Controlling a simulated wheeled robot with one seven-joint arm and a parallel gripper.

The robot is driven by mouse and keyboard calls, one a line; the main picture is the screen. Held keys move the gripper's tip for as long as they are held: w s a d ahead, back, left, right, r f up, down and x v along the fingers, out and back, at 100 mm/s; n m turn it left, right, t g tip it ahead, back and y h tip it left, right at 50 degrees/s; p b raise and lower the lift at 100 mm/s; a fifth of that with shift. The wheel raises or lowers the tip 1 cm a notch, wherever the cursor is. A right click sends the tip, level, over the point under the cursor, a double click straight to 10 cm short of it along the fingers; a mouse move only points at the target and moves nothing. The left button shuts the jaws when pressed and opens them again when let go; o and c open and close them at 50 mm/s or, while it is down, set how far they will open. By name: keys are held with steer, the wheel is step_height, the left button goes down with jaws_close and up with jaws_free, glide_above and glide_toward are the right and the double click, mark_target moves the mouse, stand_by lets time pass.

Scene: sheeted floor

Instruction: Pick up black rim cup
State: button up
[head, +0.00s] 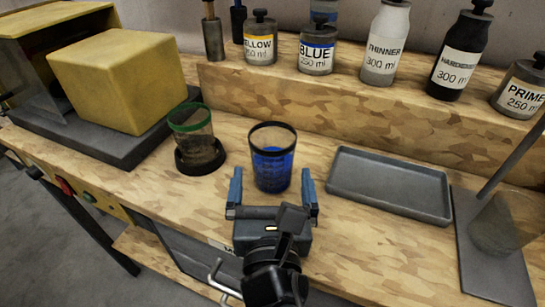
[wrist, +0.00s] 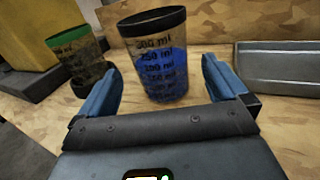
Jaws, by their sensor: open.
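The black rim cup (head: 272,158) is a clear measuring cup with blue liquid in it, standing upright on the wooden bench. In the wrist view the black rim cup (wrist: 157,55) shows millilitre marks and stands just beyond the fingertips, slightly left of the middle between them. My gripper (head: 271,185) is open, with its two blue fingers on either side of the cup's near side. In the wrist view my gripper (wrist: 163,80) is empty between the fingers.
A green rim cup (head: 192,127) stands in a black round base to the left. A grey tray (head: 390,184) lies to the right. A yellow box (head: 118,80) is at far left. Labelled bottles, including blue (head: 317,52) and thinner (head: 384,45), stand on the raised shelf behind.

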mark_target(272, 147)
steer(key=shift+w+a, duration=0.15)
steer(key=shift+w, duration=3)
steer(key=c, duration=1.1)
steer(key=shift+r, duration=0.1)
steer(key=shift+c, duration=0.6)
steer(key=shift+r, duration=0.1)
